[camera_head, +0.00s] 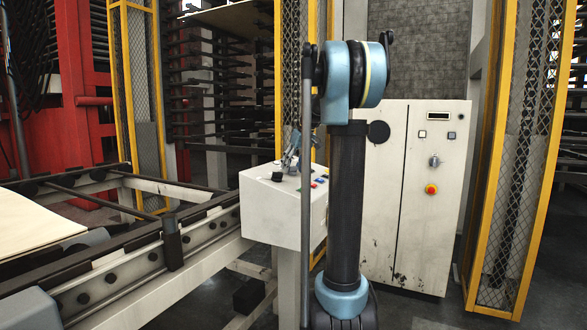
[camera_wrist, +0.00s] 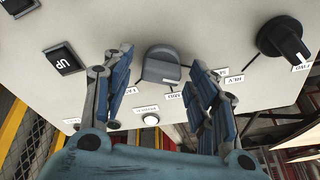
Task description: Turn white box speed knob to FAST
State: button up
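The white control box (camera_head: 283,215) stands on a post left of my arm in the head view. Its panel (camera_wrist: 200,25) fills the upper wrist view. A grey knob (camera_wrist: 162,66) there has small labels below it; one seems to read MID, the others are hard to read at this angle. My gripper (camera_wrist: 160,60) is open, with one blue finger on each side of the grey knob in the picture. I cannot tell whether either finger touches it. In the head view my gripper (camera_head: 292,158) is small, over the box top and partly hidden.
A black knob (camera_wrist: 283,40) is right of the grey one. An UP button (camera_wrist: 62,60) is at left and a white button (camera_wrist: 150,119) below. A tall cabinet (camera_head: 430,220) stands behind my arm. Yellow mesh guards (camera_head: 520,170) and a roller frame (camera_head: 130,250) flank the box.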

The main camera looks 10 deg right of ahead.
jog(key=c, duration=0.9)
jog(key=m+h, duration=0.1)
jog(key=m, duration=0.4)
jog(key=shift+m, duration=0.4)
jog(key=m, duration=0.5)
jog(key=shift+h, duration=0.4)
jog(key=m, duration=0.6)
jog(key=shift+m+g+h, duration=0.4)
jog(key=m+g, duration=0.1)
jog(key=m, duration=0.5)
jog(key=shift+w, duration=0.1)
